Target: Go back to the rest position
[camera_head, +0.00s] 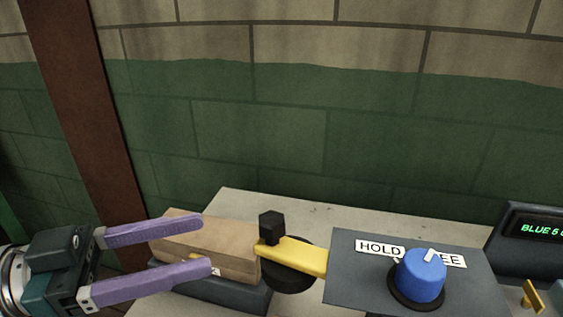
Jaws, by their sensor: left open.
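My left gripper (205,244) comes in from the left with two long purple fingers spread apart. It is open. In the picture its fingers overlap a tan brown block (235,262), one finger across the block's upper left and the other across its lower front. I cannot tell whether the fingers touch the block. The block rests on a dark base (258,298), partly hidden by the lower finger. My right gripper is not in view.
A yellow lever (300,256) with a black knob (271,226) sits right of the block. A brick wall (330,130) stands behind the grey table (240,200).

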